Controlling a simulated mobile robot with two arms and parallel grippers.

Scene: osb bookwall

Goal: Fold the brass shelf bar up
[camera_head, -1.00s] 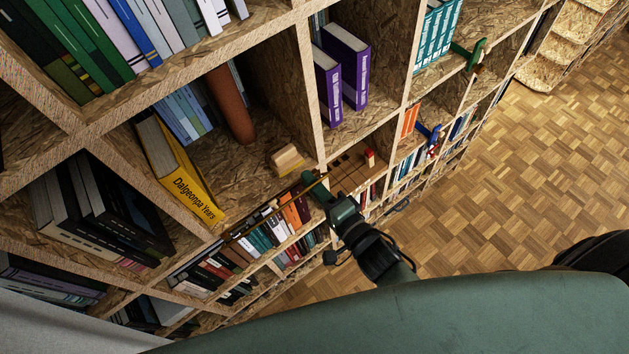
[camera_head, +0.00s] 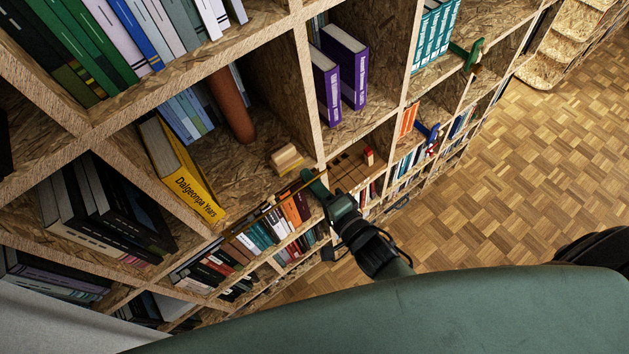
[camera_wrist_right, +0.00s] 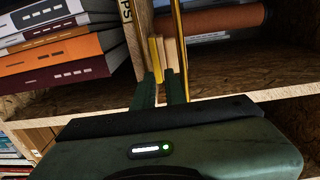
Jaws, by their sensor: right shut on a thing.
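The brass shelf bar (camera_head: 265,211) is a thin golden rod. In the head view it runs slantwise across the front of a shelf opening, above a row of books. My right gripper (camera_head: 312,181) is shut on the bar near its right end, at the shelf edge. In the right wrist view the bar (camera_wrist_right: 180,45) rises steeply beside my gripper's fingers (camera_wrist_right: 162,90). The fingers hide the gripped part. My left gripper is not in view.
A small pale wooden block (camera_head: 287,157) sits on the shelf behind the bar. The parquet floor (camera_head: 530,170) on the right is clear.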

